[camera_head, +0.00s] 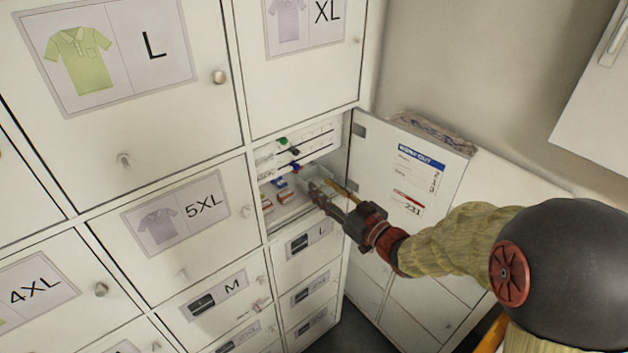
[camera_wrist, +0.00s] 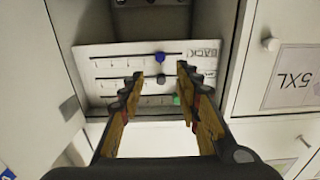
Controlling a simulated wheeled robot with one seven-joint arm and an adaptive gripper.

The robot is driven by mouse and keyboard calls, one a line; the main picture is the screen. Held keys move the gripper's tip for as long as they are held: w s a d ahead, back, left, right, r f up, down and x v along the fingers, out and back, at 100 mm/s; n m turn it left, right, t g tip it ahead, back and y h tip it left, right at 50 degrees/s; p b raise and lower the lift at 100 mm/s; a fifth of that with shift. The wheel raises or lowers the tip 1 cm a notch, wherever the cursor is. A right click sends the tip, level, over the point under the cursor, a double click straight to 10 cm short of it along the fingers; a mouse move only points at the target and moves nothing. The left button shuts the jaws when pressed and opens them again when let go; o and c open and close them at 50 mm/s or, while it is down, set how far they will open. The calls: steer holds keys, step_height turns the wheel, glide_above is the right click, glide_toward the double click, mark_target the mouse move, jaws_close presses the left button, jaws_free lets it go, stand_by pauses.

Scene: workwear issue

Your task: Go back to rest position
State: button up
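My gripper (camera_head: 322,190) is at the mouth of an open locker compartment in the head view, its fingers pointing inside. In the wrist view my gripper (camera_wrist: 160,76) has its two fingers apart, with nothing held between them. Beyond the fingertips is a white panel (camera_wrist: 105,62) with slots and sliding knobs: a blue knob (camera_wrist: 160,57), a dark knob (camera_wrist: 161,78) and a green knob (camera_wrist: 176,99). The panel (camera_head: 322,133) also shows inside the compartment in the head view. I cannot tell whether a fingertip touches it.
The compartment's open door (camera_head: 415,165) stands right of my gripper, close to my arm. Small boxes (camera_head: 285,196) lie on the compartment floor. Closed lockers with knobs, such as the 5XL door (camera_head: 190,215), fill the left. A white cabinet (camera_head: 600,110) hangs at upper right.

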steer(key=shift+s+d, duration=0.35)
steer(key=shift+s, duration=0.2)
steer(key=d+f+m+g+h, duration=0.3)
steer(key=d+f+h, duration=0.5)
steer(key=f, duration=0.4)
steer(key=s+d+f+m+g+h+b, duration=0.1)
steer(key=s+d+f+m+g+h, duration=0.2)
steer(key=s+d, duration=0.5)
steer(key=s+r+g+b, duration=0.2)
steer(key=s+g+b, duration=0.25)
steer(key=s, duration=0.95)
steer(key=s+a+r+t+y+b, duration=0.1)
steer(key=s+a+r+b, duration=0.4)
steer(key=s, duration=0.3)
steer(key=shift+s+a+m, duration=0.15)
steer(key=shift+a+m, duration=0.25)
steer(key=shift+a, duration=0.1)
